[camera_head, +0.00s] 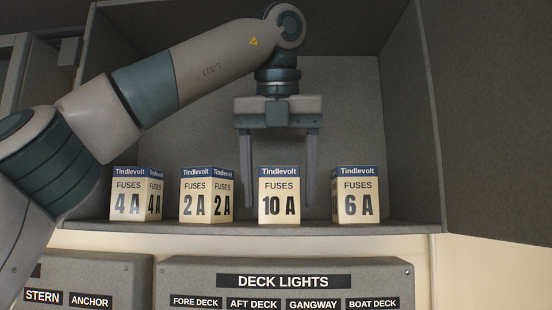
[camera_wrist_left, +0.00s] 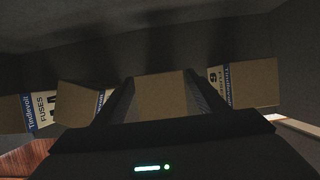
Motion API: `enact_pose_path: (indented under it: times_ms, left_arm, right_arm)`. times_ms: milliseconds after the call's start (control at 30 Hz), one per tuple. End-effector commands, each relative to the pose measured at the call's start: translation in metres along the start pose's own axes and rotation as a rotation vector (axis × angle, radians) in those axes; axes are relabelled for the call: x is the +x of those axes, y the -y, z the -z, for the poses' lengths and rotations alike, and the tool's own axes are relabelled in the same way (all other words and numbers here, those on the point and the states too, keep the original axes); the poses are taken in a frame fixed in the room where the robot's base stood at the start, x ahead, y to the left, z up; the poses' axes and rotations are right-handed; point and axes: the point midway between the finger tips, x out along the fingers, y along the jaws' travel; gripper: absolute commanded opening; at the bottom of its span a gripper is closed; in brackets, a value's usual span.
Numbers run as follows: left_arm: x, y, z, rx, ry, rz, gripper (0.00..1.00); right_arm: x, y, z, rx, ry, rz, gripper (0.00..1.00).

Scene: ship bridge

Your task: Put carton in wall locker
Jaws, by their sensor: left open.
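The wall locker (camera_head: 345,110) is an open grey compartment with four-sided cream cartons on its shelf. The 10 A carton (camera_head: 279,200), with a blue Tindlevolt band, stands upright on the shelf. My left gripper (camera_head: 278,205) points down inside the locker, open, its fingers on either side of the 10 A carton with gaps visible. In the left wrist view a plain brown carton top (camera_wrist_left: 161,95) shows between the two fingers. My right gripper is not in view.
The 4 A (camera_head: 127,200) and 2 A (camera_head: 194,200) cartons stand left, the 6 A carton (camera_head: 358,200) right. The shelf is free right of the 6 A carton. A grey open door or panel (camera_head: 490,120) stands at the right. A deck lights panel (camera_head: 285,265) lies below.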

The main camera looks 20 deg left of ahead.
Motion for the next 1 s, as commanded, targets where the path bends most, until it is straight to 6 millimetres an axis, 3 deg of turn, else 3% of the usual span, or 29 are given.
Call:
enact_pose_path:
  times_ms: [267, 700, 1000]
  left_arm:
    - [-0.038, 0.0, 0.002, -0.004, 0.006, 0.001, 0.66]
    - [-0.063, 0.0, 0.077, 0.0, 0.005, -0.001, 0.66]
    - [-0.078, 0.0, 0.108, -0.001, 0.003, 0.0, 0.66]
  right_arm:
    - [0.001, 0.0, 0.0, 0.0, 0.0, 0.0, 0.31]
    - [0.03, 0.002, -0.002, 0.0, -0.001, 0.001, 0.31]
    - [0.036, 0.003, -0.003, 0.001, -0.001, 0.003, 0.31]
